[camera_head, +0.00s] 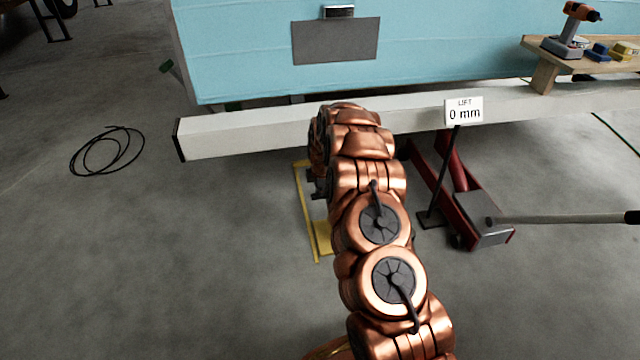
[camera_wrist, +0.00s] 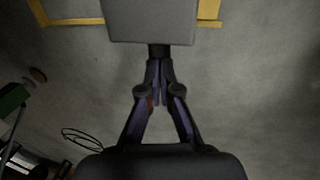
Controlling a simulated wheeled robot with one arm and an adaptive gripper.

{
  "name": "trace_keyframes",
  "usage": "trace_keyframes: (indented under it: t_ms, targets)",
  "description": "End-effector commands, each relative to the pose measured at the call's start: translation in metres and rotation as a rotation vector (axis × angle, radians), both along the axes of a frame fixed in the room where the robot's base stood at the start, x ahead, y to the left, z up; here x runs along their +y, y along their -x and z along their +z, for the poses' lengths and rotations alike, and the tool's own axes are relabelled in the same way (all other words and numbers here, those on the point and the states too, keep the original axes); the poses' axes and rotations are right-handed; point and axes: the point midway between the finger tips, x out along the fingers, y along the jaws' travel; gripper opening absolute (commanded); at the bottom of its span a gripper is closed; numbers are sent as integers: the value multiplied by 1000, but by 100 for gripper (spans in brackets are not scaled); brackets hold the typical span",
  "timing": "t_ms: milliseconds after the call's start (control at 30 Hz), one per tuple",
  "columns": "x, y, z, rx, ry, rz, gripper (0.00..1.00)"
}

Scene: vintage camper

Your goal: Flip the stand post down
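The stand's yellow base frame (camera_head: 303,205) lies on the floor under the beam, partly hidden behind my arm in the head view. In the wrist view, parts of the yellow frame (camera_wrist: 75,22) show along the top. A grey block (camera_wrist: 150,20), perhaps part of the stand post, is in front of my gripper (camera_wrist: 159,66), with a short dark piece (camera_wrist: 159,50) below it. My fingers are drawn together at their tips by this dark piece. I cannot tell whether anything is between them or whether they touch it. My arm hides my gripper and the post in the head view.
A pale beam (camera_head: 240,135) runs under the blue camper (camera_head: 240,50). A red floor jack (camera_head: 470,205) with a long handle (camera_head: 565,218) and a "0 mm" lift sign (camera_head: 464,111) stand at right. A black cable coil (camera_head: 107,151) lies left. The front left floor is clear.

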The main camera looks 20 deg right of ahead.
Motion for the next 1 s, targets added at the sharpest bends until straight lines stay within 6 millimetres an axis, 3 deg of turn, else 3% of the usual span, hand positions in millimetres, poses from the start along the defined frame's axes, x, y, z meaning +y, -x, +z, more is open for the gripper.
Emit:
trace_keyframes:
  t_ms: [467,667,1000]
  targets:
    - [1,3,1,7,-1,0,0]
    - [3,4,26,-1,0,2,0]
    - [6,16,90,-4,1,4,0]
